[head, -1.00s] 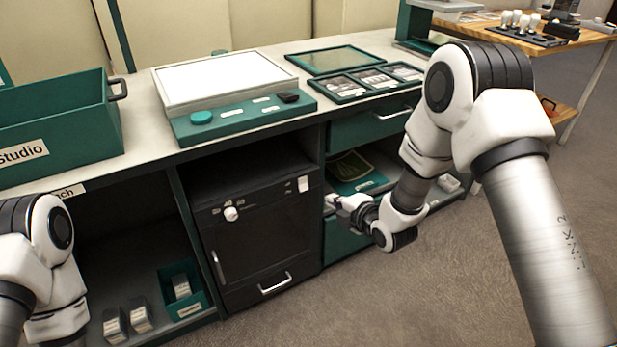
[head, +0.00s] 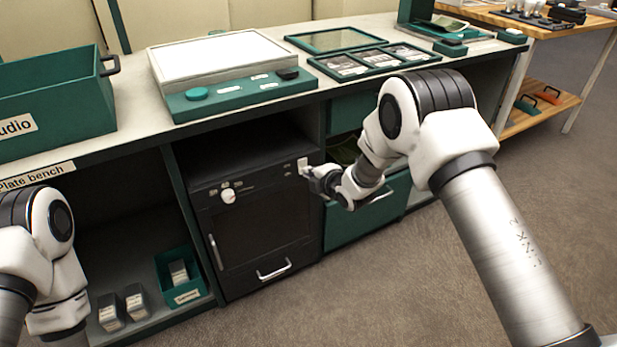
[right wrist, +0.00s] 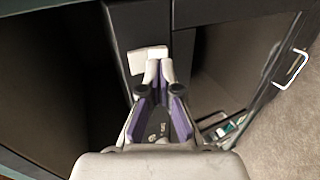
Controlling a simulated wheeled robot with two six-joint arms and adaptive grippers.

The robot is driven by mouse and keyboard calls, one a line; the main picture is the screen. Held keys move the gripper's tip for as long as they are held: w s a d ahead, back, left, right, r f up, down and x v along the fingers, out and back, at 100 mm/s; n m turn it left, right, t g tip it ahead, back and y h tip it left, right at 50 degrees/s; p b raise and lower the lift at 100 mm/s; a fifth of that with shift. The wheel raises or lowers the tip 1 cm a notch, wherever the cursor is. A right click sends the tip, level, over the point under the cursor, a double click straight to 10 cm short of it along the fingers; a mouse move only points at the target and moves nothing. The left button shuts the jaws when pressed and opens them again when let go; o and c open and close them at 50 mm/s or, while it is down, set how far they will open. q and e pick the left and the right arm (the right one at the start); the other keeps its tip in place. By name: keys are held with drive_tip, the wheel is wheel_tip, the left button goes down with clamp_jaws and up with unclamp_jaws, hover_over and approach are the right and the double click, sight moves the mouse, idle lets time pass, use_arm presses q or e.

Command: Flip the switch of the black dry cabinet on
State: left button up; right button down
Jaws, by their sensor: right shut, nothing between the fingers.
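The black dry cabinet (head: 262,228) stands under the bench, with a white knob (head: 229,196) on its front panel. Its white switch (head: 302,163) is at the panel's upper right corner; the switch also shows in the right wrist view (right wrist: 137,62), just beyond my fingertips. My right gripper (head: 307,173) is shut and empty, with its tips at the switch. It shows in the right wrist view (right wrist: 160,68) too, and I cannot tell whether it touches. The tips partly cover the switch, so its position is unclear. My left arm shows at the left, but its gripper is out of view.
The bench top above carries a light panel (head: 215,58) and a green bin (head: 50,100). A green drawer (head: 368,212) with a handle is right of the cabinet, close to my right wrist. Open carpet (head: 370,290) lies in front.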

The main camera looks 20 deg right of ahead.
drive_tip(key=shift+w+a+f, duration=0.15)
drive_tip(key=shift+w+f, duration=0.1)
drive_tip(key=shift+w, duration=0.3)
drive_tip(key=shift+w+f+t+b, duration=0.2)
drive_tip(key=shift+t+b, duration=0.3)
drive_tip(key=shift+b, duration=0.35)
drive_tip(key=shift+w+r, duration=0.1)
drive_tip(key=shift+r, duration=0.05)
